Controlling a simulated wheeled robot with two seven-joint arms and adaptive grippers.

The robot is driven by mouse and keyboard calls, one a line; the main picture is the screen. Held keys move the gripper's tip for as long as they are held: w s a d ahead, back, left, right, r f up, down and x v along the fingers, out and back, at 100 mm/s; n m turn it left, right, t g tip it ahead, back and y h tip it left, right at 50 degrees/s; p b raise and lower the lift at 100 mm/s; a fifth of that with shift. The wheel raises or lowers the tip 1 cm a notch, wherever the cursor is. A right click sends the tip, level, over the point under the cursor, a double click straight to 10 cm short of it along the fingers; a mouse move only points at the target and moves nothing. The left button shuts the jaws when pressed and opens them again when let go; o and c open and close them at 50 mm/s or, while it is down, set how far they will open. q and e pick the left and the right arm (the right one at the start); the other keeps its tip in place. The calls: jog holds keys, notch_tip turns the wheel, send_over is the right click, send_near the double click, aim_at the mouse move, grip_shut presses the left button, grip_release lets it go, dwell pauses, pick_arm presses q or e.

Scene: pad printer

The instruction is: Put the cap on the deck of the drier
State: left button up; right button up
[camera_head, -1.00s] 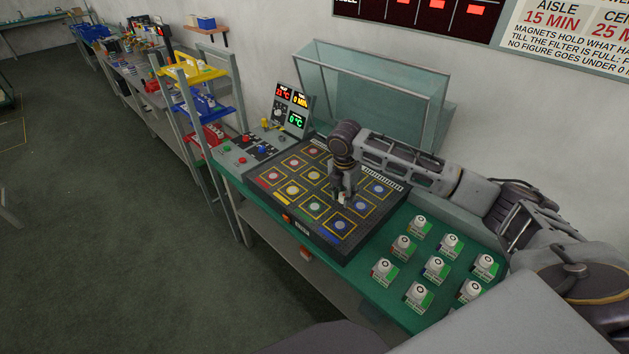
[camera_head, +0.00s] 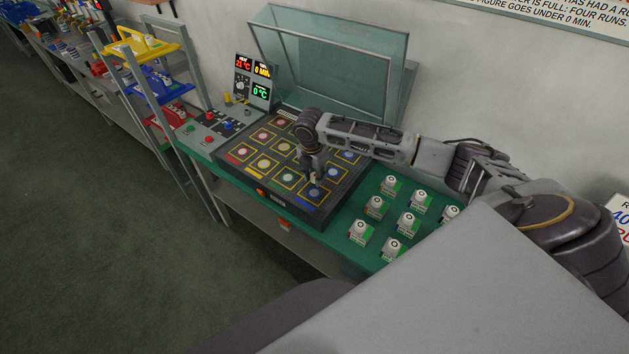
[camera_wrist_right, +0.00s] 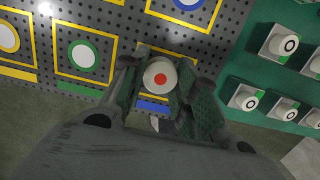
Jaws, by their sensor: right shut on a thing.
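The cap (camera_wrist_right: 160,76) is small, white and round with a red dot on its top. In the right wrist view it sits between the fingers of my right gripper (camera_head: 314,178), which is shut on it. The drier's deck (camera_head: 232,167) is a dark perforated plate with yellow squares around coloured circles. The gripper and cap are over the deck's front right corner square, which has a blue bar (camera_wrist_right: 152,105). The cap covers much of that square. I cannot tell whether the cap touches the deck. My left gripper is not in view.
The drier's glass lid (camera_head: 335,65) stands raised behind the deck. Several white caps on blocks (camera_head: 375,207) stand on the green bench right of the deck. A control panel (camera_head: 210,132) with buttons and displays is at the left, beside a rack of coloured trays (camera_head: 160,88).

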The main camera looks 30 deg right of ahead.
aim_at(315, 188)
jog(key=shift+f, duration=0.2)
jog(key=shift+f, duration=1.9)
jog(key=o, duration=0.7)
jog(key=shift+f, duration=0.1)
jog(key=shift+s+a+r+b, duration=0.1)
jog(key=shift+a+r+b, duration=0.1)
jog(key=shift+r, duration=1.85)
jog(key=shift+s+a+r+b, duration=0.15)
jog(key=shift+a+r+b, duration=0.1)
jog(key=shift+r, duration=1.75)
jog(key=shift+s+a+r+b, duration=0.1)
jog(key=shift+a+r+b, duration=0.1)
jog(key=shift+r, duration=1.85)
